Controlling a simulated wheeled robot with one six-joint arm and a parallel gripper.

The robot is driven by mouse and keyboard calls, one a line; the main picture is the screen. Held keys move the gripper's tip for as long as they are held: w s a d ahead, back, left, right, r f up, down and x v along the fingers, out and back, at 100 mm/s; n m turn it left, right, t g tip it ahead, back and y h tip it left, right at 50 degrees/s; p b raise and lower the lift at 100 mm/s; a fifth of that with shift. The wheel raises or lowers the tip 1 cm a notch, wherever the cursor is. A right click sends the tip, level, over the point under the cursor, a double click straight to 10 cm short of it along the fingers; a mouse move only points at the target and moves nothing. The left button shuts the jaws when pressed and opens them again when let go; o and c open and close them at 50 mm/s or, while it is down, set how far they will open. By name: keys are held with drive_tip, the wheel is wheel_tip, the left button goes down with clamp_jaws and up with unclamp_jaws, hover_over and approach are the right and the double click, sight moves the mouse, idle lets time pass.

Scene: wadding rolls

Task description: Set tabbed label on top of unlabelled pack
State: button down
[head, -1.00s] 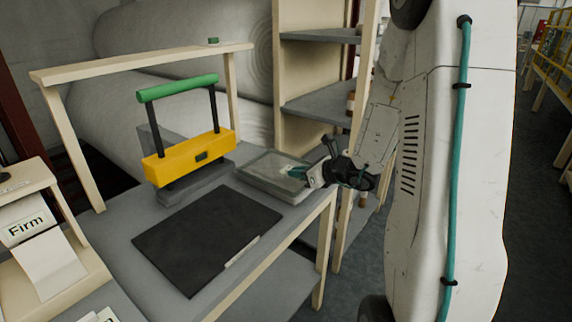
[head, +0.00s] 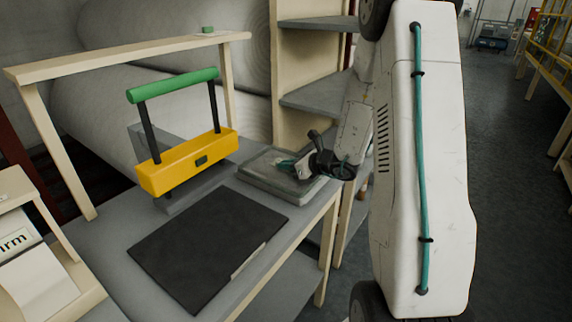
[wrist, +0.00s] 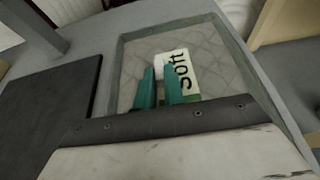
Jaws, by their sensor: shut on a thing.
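A white label (wrist: 180,70) reading "Soft", with a green tab at its lower end, shows in the wrist view over a pale quilted pack (wrist: 135,75). The pack lies in a shallow grey tray (wrist: 118,62), which also shows at the table's back right in the head view (head: 268,189). My gripper (wrist: 161,74), with teal fingers, is over the pack and shut on the label near its tab. In the head view my gripper (head: 284,163) reaches over the tray from the right. I cannot tell whether the label touches the pack.
A yellow press with a green handle (head: 172,86) stands left of the tray. A dark mat (head: 205,250) lies in front of it, with a pale strip at its edge. A label dispenser (head: 40,270) is at far left. Shelves (head: 310,100) stand behind the tray.

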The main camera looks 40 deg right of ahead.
drive_tip(key=c, duration=1.5)
unclamp_jaws()
drive_tip(key=shift+f, duration=0.1)
